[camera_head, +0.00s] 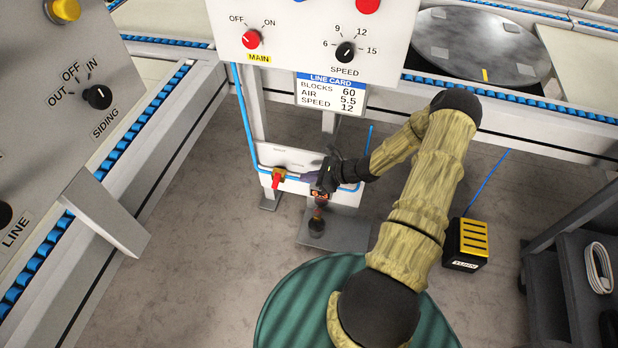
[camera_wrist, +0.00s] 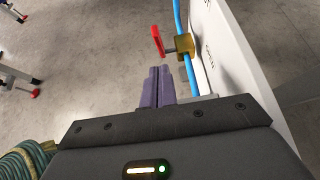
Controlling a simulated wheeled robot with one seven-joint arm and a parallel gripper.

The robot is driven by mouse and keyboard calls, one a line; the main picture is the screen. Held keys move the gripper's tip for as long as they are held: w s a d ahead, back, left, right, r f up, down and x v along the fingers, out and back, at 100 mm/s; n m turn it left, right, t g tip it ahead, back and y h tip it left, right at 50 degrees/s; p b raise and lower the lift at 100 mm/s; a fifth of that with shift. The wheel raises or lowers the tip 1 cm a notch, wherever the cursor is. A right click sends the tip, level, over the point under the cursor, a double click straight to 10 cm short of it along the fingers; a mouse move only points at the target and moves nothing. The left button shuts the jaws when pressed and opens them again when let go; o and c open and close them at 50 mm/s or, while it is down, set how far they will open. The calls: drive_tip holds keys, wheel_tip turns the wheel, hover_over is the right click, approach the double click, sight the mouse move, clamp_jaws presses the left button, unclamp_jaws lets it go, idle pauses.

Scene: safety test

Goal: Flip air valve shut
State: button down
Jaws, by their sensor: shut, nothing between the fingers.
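The air valve has a brass body (camera_head: 267,174) on a blue air hose, low on a white panel (camera_head: 345,196). Its red handle (camera_head: 275,182) appears to point downward in the head view. In the wrist view the brass body (camera_wrist: 184,46) sits on the hose (camera_wrist: 189,72), and the red handle (camera_wrist: 157,41) stands out from the panel. My gripper (camera_head: 302,177) is to the right of the valve in the head view. In the wrist view its purple fingers (camera_wrist: 159,70) are together and empty, with tips just short of the valve, apparently not touching it.
Above is a control board with the MAIN knob (camera_head: 251,39) and SPEED knob (camera_head: 345,52). A line card (camera_head: 331,91) hangs below it. A pedal-like base plate (camera_head: 345,236) lies under my gripper. A yellow-black box (camera_head: 467,244) and a dark cart (camera_head: 560,262) stand right.

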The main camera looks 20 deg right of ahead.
sight(278, 177)
drive_tip(key=b+x, duration=0.2)
drive_tip(key=x, duration=0.5)
drive_tip(key=shift+a+b, duration=0.15)
drive_tip(key=shift+b, duration=0.15)
